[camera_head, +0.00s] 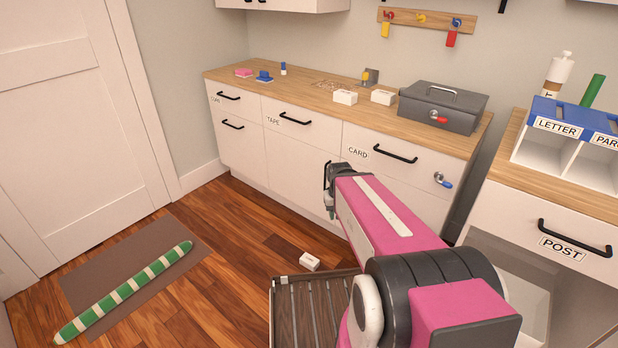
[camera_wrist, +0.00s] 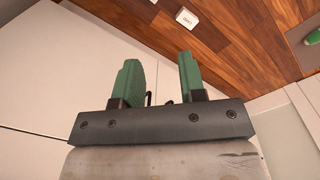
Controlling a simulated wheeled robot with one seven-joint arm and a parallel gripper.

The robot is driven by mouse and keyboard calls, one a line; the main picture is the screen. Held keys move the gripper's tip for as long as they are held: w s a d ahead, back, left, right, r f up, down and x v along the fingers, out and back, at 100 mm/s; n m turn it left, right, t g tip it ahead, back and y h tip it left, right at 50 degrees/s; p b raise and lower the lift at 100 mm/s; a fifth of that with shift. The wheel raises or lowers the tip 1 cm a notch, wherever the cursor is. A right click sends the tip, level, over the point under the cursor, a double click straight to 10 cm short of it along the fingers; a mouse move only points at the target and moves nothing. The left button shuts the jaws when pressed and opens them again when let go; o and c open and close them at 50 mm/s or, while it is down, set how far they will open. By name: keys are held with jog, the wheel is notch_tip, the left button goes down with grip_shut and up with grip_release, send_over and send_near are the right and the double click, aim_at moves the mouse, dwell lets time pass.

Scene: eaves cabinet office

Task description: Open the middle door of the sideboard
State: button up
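The sideboard (camera_head: 240,150) is white with a wooden top and stands against the back wall. Its middle door (camera_head: 292,155), below the drawer marked TAPE, looks shut. My gripper (camera_head: 328,178) is at the right edge of this door and hides most of the handle there. In the wrist view, my gripper's two green fingers (camera_wrist: 160,78) stand apart. Short black pieces of a handle (camera_wrist: 149,98) show in the gap between them. Nothing is clamped; whether a finger touches the handle cannot be seen.
An open-fronted cabinet (camera_head: 545,235) stands at right beside my arm. A green striped roll (camera_head: 125,290) lies on a mat at left. The floor before the left doors is clear.

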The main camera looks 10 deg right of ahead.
jog(key=w+d+f+n+t+h, duration=0.2)
jog(key=w+d+f+n+h, duration=0.1)
jog(key=w+n+h, duration=0.3)
jog(key=w+d+f+n+t+h, duration=0.2)
jog(key=w+n+t+h, duration=0.15)
jog(key=w+n, duration=0.35)
jog(key=w+a+f+n+t, duration=0.3)
jog(key=w+a+n+t, duration=0.7)
jog(key=w+n, duration=0.5)
jog(key=shift+n+g, duration=0.25)
jog(key=shift+n, duration=0.15)
jog(key=x, duration=0.6)
jog(key=d+x, duration=0.1)
jog(key=x, duration=0.2)
jog(key=shift+d+r, duration=0.15)
jog(key=shift+r, duration=0.1)
jog(key=shift+s, duration=0.1)
grip_shut()
